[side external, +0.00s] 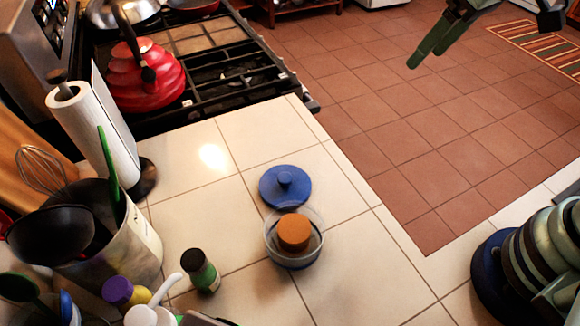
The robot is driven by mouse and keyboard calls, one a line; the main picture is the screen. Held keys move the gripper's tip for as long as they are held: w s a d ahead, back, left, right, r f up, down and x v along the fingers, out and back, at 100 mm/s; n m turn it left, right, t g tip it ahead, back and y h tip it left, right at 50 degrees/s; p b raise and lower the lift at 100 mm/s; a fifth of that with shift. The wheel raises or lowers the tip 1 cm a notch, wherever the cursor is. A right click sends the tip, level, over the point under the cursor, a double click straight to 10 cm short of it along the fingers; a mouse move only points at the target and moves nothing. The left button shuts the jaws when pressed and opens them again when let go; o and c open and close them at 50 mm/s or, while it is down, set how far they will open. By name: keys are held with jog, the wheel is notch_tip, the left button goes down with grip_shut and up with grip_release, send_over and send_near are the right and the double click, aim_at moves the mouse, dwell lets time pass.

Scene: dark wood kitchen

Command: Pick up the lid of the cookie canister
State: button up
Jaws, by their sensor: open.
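The blue round lid (272,190) with a small knob on top lies flat on the white tiled counter. Right below it in the picture is the clear canister (271,251), with a round orange-brown thing (294,231) showing at it. The lid's near edge overlaps the canister's rim in this view; I cannot tell whether they touch. My gripper (428,50) is at the top right, with dark green fingers, open and empty, well away from the lid and seen against the floor.
A red kettle (150,85) stands on the black stove at upper left. A paper towel roll (95,130), a utensil pot (135,250) and a green bottle (201,272) stand left. The counter right of the canister is clear.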

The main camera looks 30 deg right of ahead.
jog(key=w+a+f+n+g, duration=0.25)
jog(key=w+a, duration=0.25)
jog(key=a, duration=0.6)
jog(key=n+g, duration=0.2)
jog(key=n, duration=0.3)
send_near(285, 177)
jog(key=shift+m+h, duration=0.25)
jog(key=shift+h, duration=0.05)
jog(key=f, duration=0.8)
jog(key=shift+a+f, duration=0.25)
grip_shut()
